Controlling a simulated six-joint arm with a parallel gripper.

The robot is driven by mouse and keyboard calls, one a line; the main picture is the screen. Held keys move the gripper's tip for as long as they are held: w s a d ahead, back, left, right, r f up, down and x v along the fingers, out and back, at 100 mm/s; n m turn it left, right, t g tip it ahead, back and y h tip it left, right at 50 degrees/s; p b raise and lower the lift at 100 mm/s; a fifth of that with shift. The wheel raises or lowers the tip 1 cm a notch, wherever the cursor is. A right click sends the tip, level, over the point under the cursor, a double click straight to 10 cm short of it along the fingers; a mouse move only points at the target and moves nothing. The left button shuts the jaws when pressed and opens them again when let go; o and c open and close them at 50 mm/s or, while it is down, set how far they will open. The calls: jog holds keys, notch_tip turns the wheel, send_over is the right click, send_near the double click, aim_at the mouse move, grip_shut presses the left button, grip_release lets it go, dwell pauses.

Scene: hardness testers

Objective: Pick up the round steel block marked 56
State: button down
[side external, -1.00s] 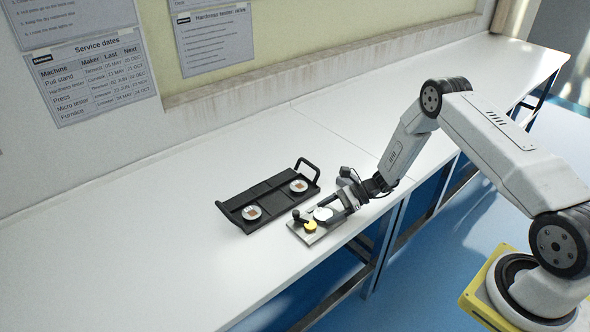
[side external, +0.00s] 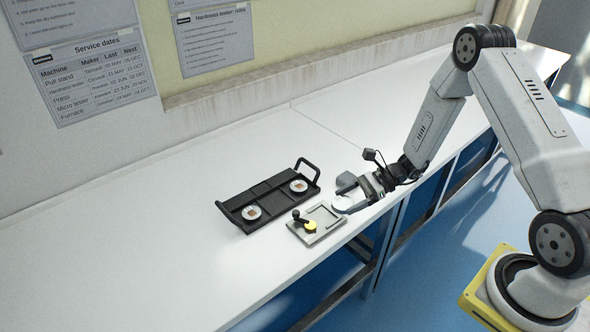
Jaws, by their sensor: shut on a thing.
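My gripper (side external: 357,197) is shut on a round pale steel block (side external: 343,203), held just right of the grey fixture plate (side external: 326,231) and apparently above it. The block looks like a light disc between the fingers. Any marking on it is too small to read, so I cannot confirm the 56. The fixture plate lies near the bench's front edge, with an empty recess on its right side and a yellow round part (side external: 310,226) with a black knob (side external: 297,214) on its left.
A black tray (side external: 270,186) with raised handles lies left of the fixture. It holds two white round pieces with brown squares, one near the left end (side external: 251,212) and one near the right end (side external: 299,186). The white bench (side external: 130,245) is clear to the left and behind.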

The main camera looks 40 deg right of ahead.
jog(key=s+r, duration=0.3)
jog(key=s, duration=0.4)
jog(key=shift+s+a+r, duration=0.15)
jog(key=shift+s+a, duration=0.05)
jog(key=shift+a, duration=0.05)
jog(key=shift+w, duration=0.1)
dwell(0.4)
